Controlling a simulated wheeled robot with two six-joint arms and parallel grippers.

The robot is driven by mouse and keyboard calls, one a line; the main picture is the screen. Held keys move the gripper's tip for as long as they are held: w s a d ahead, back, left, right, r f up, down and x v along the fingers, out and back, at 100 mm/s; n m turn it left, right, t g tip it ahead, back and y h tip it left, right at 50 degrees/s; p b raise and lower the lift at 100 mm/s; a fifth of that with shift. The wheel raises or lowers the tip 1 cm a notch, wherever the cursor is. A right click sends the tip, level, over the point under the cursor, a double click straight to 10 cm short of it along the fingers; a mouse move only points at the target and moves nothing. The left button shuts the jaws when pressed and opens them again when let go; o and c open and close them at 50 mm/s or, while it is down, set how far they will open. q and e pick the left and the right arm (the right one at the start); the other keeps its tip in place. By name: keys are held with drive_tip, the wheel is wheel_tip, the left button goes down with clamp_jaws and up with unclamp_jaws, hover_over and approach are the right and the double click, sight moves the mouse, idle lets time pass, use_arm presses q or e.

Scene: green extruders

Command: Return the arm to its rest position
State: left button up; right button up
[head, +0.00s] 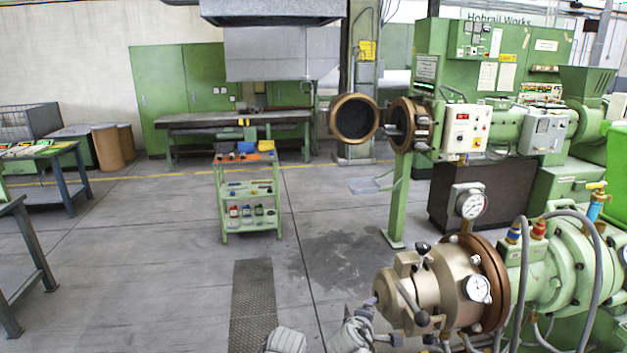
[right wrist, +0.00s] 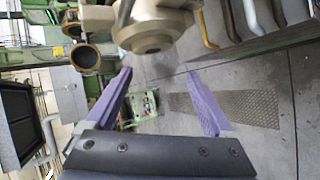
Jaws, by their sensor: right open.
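My right gripper (right wrist: 160,72) is open in the right wrist view, its two purple fingers wide apart with nothing between them. In the head view my right arm shows low at the bottom middle, with a purple finger part (head: 371,301) close to the left end of the tan extruder head (head: 415,290). I cannot tell whether they touch. In the wrist view the tan head (right wrist: 150,32) lies beyond the fingertips. My left gripper is not in view.
The green extruder (head: 560,265) with gauges and hoses fills the lower right. A green tool cart (head: 249,190) stands mid-floor, before a workbench (head: 235,122). A post (head: 398,200) carries another extruder's end. A dark floor mat (head: 252,295) lies on open concrete.

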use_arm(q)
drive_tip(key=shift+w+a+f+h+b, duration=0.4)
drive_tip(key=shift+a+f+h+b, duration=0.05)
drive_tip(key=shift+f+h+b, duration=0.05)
use_arm(e)
drive_tip(key=w+n, duration=0.1)
drive_tip(key=w+r+n+t, duration=0.1)
drive_tip(key=w, duration=0.2)
drive_tip(key=shift+w+a+r+n+t, duration=0.15)
drive_tip(key=shift+w+r+n+t, duration=0.15)
drive_tip(key=shift+r+n, duration=0.1)
